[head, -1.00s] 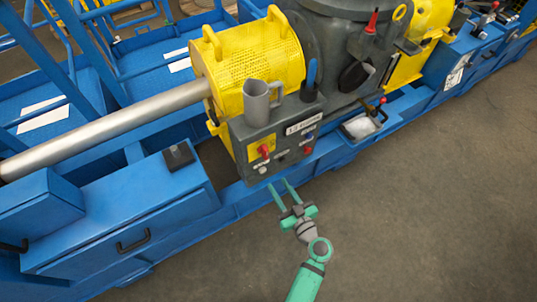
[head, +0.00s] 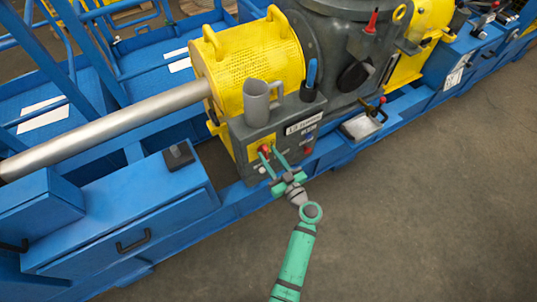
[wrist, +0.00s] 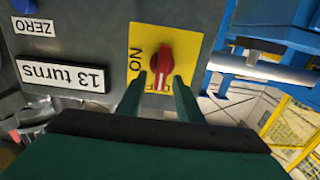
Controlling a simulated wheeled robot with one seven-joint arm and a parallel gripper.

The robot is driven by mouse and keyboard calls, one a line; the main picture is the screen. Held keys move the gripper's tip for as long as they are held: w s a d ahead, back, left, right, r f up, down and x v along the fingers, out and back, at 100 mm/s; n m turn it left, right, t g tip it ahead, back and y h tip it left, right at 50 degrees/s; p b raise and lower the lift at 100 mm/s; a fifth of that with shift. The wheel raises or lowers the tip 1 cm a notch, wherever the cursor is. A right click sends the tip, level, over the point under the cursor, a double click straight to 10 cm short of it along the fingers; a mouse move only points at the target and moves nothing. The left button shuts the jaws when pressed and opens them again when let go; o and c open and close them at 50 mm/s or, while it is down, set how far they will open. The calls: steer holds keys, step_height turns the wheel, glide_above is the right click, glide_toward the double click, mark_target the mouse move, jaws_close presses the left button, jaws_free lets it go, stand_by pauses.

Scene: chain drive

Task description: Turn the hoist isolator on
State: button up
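The hoist isolator is a red rotary knob (wrist: 161,60) on a yellow plate (wrist: 137,45) on the front of a grey control box. In the wrist view the plate appears upside down, with ON at the knob's left and another label below, partly hidden by my fingers. The knob's handle stands along the picture's vertical, its white mark towards the lower label. My gripper (wrist: 160,76) is open, with one green finger on each side of the handle's lower end. I cannot tell whether they touch it. The head view also shows my gripper (head: 269,149) at the knob.
The grey box (head: 290,150) carries a "13 turns" label (wrist: 62,76), a blue button (wrist: 24,6) and other small controls. A grey mug (head: 257,105) and a dark holder with a blue-handled item (head: 311,80) stand on top. The floor (head: 410,220) in front is clear.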

steer(key=shift+w+a, duration=0.3)
steer(key=shift+w, duration=0.1)
jaws_close()
steer(key=shift+w+m, duration=0.15)
steer(key=shift+m, duration=0.15)
steer(key=shift+w+d+f+m, duration=0.1)
steer(key=shift+d+f+m, duration=0.2)
steer(key=shift+m, duration=2.6)
steer(key=shift+w+d+f+m, duration=0.1)
steer(key=shift+d+f+m, duration=0.2)
steer(key=shift+m, duration=2.6)
steer(key=shift+w+d+f+m, duration=0.1)
steer(key=shift+d+f+m, duration=0.2)
steer(key=shift+m, duration=2.6)
steer(key=shift+f, duration=0.1)
